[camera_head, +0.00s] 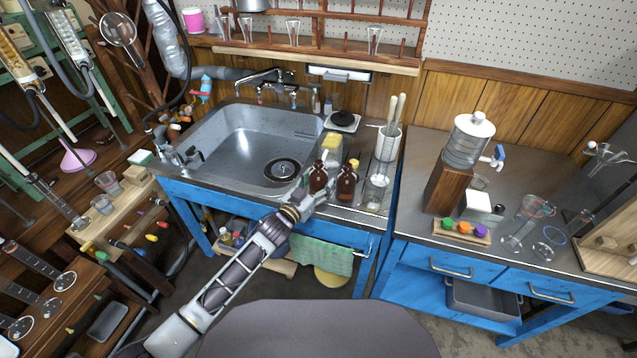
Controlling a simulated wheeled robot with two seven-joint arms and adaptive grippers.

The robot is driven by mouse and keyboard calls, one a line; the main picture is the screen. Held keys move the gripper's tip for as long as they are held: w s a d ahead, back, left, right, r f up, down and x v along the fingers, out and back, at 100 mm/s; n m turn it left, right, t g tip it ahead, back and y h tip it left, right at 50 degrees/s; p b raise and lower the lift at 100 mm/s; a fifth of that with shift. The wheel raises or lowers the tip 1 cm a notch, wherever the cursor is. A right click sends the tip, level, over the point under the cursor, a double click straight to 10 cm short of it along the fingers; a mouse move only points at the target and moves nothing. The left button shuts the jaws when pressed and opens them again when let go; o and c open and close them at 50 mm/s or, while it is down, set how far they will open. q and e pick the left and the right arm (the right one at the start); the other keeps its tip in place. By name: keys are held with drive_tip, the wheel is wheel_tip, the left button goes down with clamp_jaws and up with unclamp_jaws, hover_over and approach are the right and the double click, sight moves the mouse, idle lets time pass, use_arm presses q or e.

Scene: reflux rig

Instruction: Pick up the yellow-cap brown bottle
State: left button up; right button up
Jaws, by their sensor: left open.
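Two brown bottles stand upright side by side on the counter at the sink's right front corner. The right brown bottle (346,185) has a yellow patch at its top that looks like a yellow cap (354,163). The left brown bottle (318,178) has a dark top, and its lower part is partly covered by my gripper. My left gripper (315,187) reaches in from the lower left, open, with its fingers close to the left bottle. I cannot tell whether it touches that bottle. My right gripper is not in view.
A metal sink (225,135) lies to the left. A clear glass (376,190) stands right of the bottles, with a white utensil holder (388,143) behind it. A yellow-topped item (331,143) stands behind. A green cloth (322,254) hangs below the counter front.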

use_arm(q)
drive_tip(key=c, duration=1)
drive_tip(key=shift+r, duration=0.45)
